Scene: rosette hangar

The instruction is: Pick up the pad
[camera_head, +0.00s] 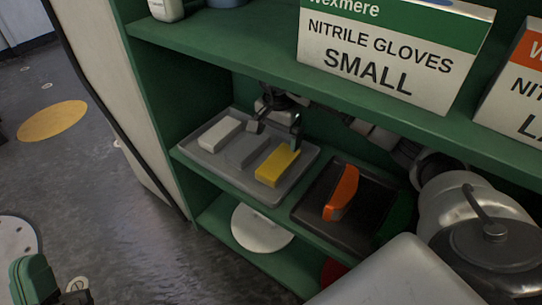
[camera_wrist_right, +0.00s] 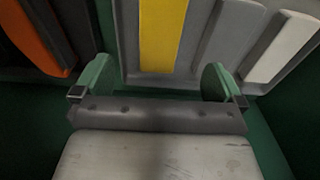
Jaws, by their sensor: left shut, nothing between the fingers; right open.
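A grey tray (camera_head: 215,171) on the green shelf holds a white pad (camera_head: 220,133), a grey pad (camera_head: 243,152) and a yellow pad (camera_head: 278,167) side by side. My right gripper (camera_head: 275,133) is open and empty at the back of the tray, near the far end of the yellow pad. In the right wrist view, its two fingertips (camera_wrist_right: 155,82) stand apart, and the yellow pad (camera_wrist_right: 163,35) lies ahead between their lines. The white pad (camera_wrist_right: 285,48) is farther right there. My left gripper (camera_head: 62,291) is shut and empty at the lower left, away from the shelf, partly cut off.
A black tray (camera_head: 308,208) with an orange object (camera_head: 341,193) stands right of the grey tray. The upper shelf (camera_head: 225,50) with glove boxes (camera_head: 390,62) overhangs both. A steel container (camera_head: 490,245) is at the right. A round pale object (camera_head: 262,229) lies on the lower shelf.

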